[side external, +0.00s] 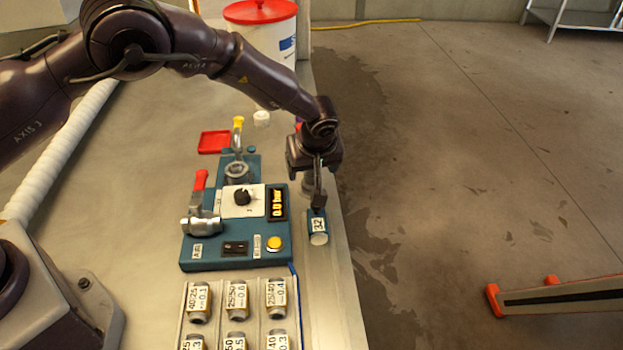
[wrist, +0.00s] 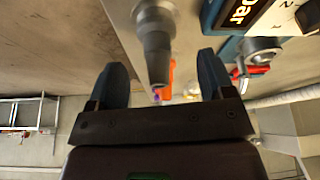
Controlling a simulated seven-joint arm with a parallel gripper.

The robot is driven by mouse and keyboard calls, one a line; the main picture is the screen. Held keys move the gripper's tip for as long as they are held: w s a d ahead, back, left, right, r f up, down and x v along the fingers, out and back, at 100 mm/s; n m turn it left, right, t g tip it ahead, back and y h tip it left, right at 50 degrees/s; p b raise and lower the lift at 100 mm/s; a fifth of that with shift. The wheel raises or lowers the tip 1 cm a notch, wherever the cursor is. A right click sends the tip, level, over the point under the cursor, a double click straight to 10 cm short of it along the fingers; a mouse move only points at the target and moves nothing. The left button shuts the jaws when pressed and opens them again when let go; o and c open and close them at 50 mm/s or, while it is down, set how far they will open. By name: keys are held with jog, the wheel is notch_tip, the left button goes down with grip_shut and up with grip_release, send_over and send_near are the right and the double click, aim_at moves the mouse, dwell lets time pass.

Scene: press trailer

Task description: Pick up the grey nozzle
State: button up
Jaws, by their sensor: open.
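The grey nozzle (wrist: 155,45) hangs between my finger pads in the wrist view, its narrow end towards my palm. In the side view my gripper (side external: 317,190) is low at the right edge of the bench, beside the blue press unit, and mostly hides the nozzle. My gripper's two fingers (wrist: 162,72) are open, one on each side of the nozzle, with a gap to both. A small blue piece with a white label (side external: 318,226) reading 32 lies just in front of the fingers.
The blue press unit (side external: 205,252) with gauge, dial and red-handled valve stands left of my gripper. Several labelled fittings (side external: 236,297) sit in a rack in front. A red tray (side external: 213,142) and a white bucket (side external: 275,55) are farther back. The floor is at right.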

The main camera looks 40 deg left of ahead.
aim_at(311, 173)
jog(key=x, duration=0.4)
jog(key=shift+w+r, duration=0.1)
jog(key=c, duration=1)
jog(key=shift+r, duration=0.1)
